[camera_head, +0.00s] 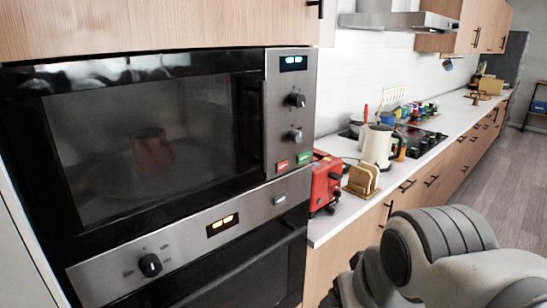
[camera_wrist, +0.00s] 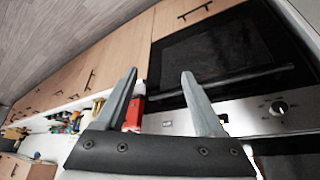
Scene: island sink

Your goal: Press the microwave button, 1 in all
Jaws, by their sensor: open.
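The microwave (camera_head: 150,140) is built into the cabinet on the left of the head view, with a dark glass door and a steel control strip. Low on the strip are a red button (camera_head: 282,165) and a green button (camera_head: 304,158), below two knobs and a lit display. In the wrist view a dark glass front (camera_wrist: 215,45) lies beyond my fingers; I cannot make out the two buttons there. My gripper (camera_wrist: 159,73) is open and empty, its fingers apart from the appliance front. Only my arm shows at the lower right of the head view; the fingers are hidden there.
An oven with a knob (camera_head: 150,265) sits below the microwave. A red toaster (camera_head: 325,182), toast in a holder (camera_head: 362,179) and a white kettle (camera_head: 377,146) stand on the counter to the right. Floor (camera_head: 485,185) is clear at the right.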

